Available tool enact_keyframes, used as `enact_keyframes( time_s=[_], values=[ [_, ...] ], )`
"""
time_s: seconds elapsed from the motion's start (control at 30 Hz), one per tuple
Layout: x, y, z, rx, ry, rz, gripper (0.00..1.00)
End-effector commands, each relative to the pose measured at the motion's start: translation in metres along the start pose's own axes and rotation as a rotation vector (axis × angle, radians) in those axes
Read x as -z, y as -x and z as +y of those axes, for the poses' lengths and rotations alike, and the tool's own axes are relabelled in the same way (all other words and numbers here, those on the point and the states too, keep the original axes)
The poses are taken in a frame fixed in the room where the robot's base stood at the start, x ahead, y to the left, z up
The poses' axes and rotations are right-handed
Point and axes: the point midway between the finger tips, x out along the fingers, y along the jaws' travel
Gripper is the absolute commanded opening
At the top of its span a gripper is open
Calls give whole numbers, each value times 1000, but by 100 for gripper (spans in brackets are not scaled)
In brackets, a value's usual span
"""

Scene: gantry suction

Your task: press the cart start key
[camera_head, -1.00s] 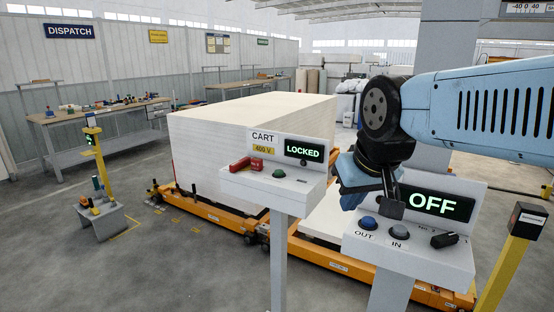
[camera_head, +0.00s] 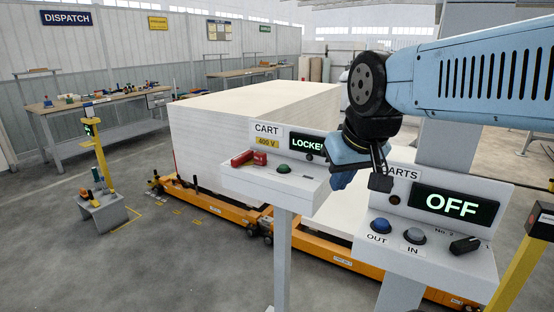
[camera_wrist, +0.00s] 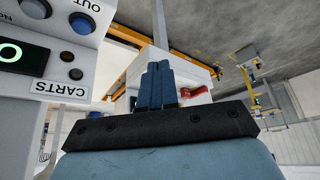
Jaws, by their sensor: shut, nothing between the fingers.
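The cart panel (camera_head: 312,186) is a white box on a post, labelled CART 400 V. A green button (camera_head: 283,169) sits on its sloped top, with a small label below. Its display (camera_head: 306,144) shows green letters, LOCKE, the end hidden behind my gripper. My gripper (camera_head: 342,180) is shut and empty, at the panel's right end, right of the green button and apart from it. In the wrist view, the shut blue fingers (camera_wrist: 156,84) point toward the cart panel (camera_wrist: 194,72); the green button is not visible there.
A red object (camera_head: 248,158) lies on the cart panel's left part. The CARTS panel (camera_head: 440,258), with OUT and IN buttons, a black knob and an OFF display (camera_head: 453,204), stands close on the right. A large white stack (camera_head: 240,120) on an orange cart (camera_head: 215,208) is behind.

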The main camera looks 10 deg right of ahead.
Motion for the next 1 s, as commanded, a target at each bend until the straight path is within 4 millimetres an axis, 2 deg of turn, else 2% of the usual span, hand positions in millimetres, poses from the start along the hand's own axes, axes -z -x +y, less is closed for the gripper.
enact_keyframes(
  time_s=[0.27,0.53,0.77,1.0],
  values=[
    [58,0,8,21,106,-61,0],
    [120,-9,12,43,219,-119,0],
    [170,-26,14,65,319,-168,0],
    [220,-52,17,90,419,-218,0]
  ],
)
